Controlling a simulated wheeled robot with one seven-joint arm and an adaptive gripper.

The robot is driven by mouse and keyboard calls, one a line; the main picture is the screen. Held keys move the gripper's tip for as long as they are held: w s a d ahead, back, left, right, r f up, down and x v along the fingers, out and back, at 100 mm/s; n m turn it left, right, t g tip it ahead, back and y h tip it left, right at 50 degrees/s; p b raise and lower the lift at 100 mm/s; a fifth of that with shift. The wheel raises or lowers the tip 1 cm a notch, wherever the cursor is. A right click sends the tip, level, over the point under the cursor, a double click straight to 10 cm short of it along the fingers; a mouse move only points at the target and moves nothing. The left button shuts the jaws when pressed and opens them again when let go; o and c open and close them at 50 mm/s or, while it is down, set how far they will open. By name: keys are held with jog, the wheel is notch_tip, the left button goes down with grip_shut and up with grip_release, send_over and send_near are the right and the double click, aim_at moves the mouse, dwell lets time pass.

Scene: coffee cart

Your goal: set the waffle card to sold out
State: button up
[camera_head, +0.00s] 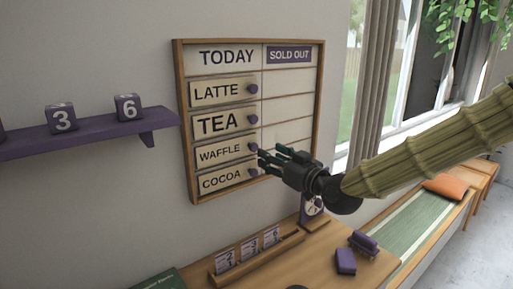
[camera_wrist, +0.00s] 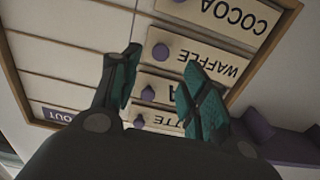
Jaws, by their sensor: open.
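The waffle card (camera_head: 220,153) sits in the TODAY column of the wooden menu board (camera_head: 183,120), third row, between the tea card (camera_head: 217,124) and the cocoa card (camera_head: 221,180). Its purple knob (camera_head: 252,147) is at its right end. The board's right column, headed by the SOLD OUT sign (camera_head: 289,55), has empty rows. My gripper (camera_head: 268,158) is open and empty, its fingertips close to the waffle knob. In the wrist view, upside down, the waffle knob (camera_wrist: 160,52) shows between the fingertips (camera_wrist: 162,64). I see no clear contact.
The latte card (camera_head: 217,92) is in the top row. A purple shelf (camera_head: 85,138) with number cubes is on the wall at left.

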aim_at(255, 147)
jog(key=shift+p+x, duration=1.15)
jog(key=shift+x, duration=2.8)
jog(key=shift+c, duration=0.2)
grip_shut()
